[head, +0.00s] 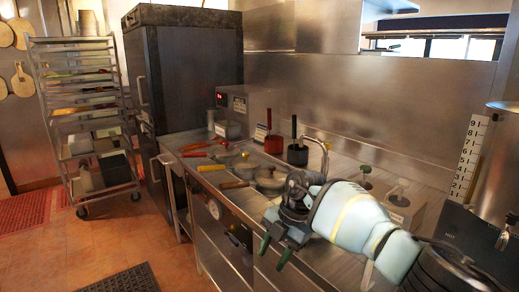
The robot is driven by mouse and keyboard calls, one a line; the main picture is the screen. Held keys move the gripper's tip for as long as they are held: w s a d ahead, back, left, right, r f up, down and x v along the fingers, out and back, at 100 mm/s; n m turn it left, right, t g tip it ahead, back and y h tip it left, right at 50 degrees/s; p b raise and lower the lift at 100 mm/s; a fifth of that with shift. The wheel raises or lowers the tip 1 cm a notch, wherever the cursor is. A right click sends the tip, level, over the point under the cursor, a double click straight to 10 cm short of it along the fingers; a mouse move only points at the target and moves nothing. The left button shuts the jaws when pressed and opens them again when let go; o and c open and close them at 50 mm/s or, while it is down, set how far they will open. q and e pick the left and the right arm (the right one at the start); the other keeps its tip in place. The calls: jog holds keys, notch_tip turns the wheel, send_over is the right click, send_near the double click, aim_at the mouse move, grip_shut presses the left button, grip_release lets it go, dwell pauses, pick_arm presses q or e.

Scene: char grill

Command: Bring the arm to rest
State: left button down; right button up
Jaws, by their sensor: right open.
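My right arm (355,218) comes in from the right edge in the head view. My right gripper (275,250) is open, with its two dark green fingertips pointing down at the front edge of the steel counter. I see nothing between its fingers. Whether the fingertips touch the counter edge, I cannot tell. My left gripper is not in view.
The steel counter (186,141) carries pans with red, yellow and wooden handles, a red container (273,143), a black container (298,154) and lidded wells behind my right arm. A wheeled rack (130,150) stands left. The tiled floor (125,240) shows free room.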

jog(key=s+a+f+m+t+y+p, duration=0.1)
jog(key=s+a+f+y, duration=0.3)
jog(key=s+a+y, duration=0.3)
jog(key=s+a+f+m+t+y, duration=0.1)
jog(key=s+a+f+y, duration=0.2)
jog(key=s+a+y, duration=0.45)
jog(key=s+d+f+m+t+h+p, duration=0.1)
jog(key=s+d+f+m+t+h, duration=0.5)
jog(key=d+m, duration=0.35)
jog(key=s+d+f+m+t+h+p, duration=0.1)
jog(key=s+d+f+m+t+h, duration=0.2)
jog(key=d+f+m+t+h, duration=0.45)
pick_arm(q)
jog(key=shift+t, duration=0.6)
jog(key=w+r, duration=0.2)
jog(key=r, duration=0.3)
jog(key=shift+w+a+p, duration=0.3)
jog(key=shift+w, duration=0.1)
pick_arm(e)
jog(key=s+d+f+m+g+h, duration=0.1)
jog(key=s+d+f+m+g, duration=0.1)
jog(key=s+d, duration=0.5)
jog(key=s+d+f+m+g+h, duration=0.2)
jog(key=s+d, duration=0.5)
jog(key=s, duration=0.7)
notch_tip(320, 180, down, 2)
jog(key=m+g, duration=0.1)
jog(key=m, duration=0.2)
jog(key=shift+s+d+f, duration=0.15)
jog(key=shift+f, duration=0.05)
